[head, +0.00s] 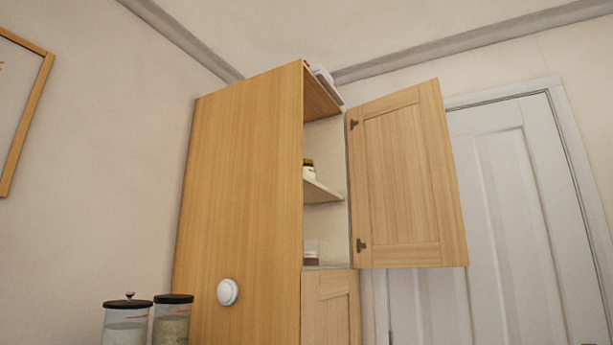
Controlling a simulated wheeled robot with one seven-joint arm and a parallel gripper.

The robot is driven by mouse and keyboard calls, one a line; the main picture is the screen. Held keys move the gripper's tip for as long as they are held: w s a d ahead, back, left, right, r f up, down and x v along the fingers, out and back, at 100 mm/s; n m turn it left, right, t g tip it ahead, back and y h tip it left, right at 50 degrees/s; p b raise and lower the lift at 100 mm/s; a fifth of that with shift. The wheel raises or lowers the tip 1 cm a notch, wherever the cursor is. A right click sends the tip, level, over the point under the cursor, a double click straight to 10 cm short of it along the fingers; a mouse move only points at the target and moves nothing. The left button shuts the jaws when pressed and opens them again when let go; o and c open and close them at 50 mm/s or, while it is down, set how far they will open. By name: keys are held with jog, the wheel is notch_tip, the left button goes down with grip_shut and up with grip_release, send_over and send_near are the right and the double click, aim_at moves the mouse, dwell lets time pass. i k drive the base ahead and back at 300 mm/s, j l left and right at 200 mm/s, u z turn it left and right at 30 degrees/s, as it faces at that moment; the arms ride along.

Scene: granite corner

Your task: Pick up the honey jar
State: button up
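A small jar (309,168) with a dark lid stands on the middle shelf inside the open wooden cabinet. The cabinet's side panel hides its left part, and I cannot tell for sure whether it is the honey jar. A container with dark red contents (312,252) stands on the lower shelf, also partly hidden by the side panel. My gripper is not in view.
The tall wooden cabinet (240,190) has its upper door (408,180) swung open to the right, in front of a white door (510,200). Two black-lidded canisters (127,325) (173,325) stand at the lower left. A round white knob-like object (228,291) is on the side panel.

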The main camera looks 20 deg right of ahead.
aim_at(308, 170)
jog(key=i+l, duration=0.7)
jog(key=l, duration=0.25)
jog(key=i+l, duration=0.35)
jog(key=l+u, duration=0.05)
jog(key=l, duration=0.05)
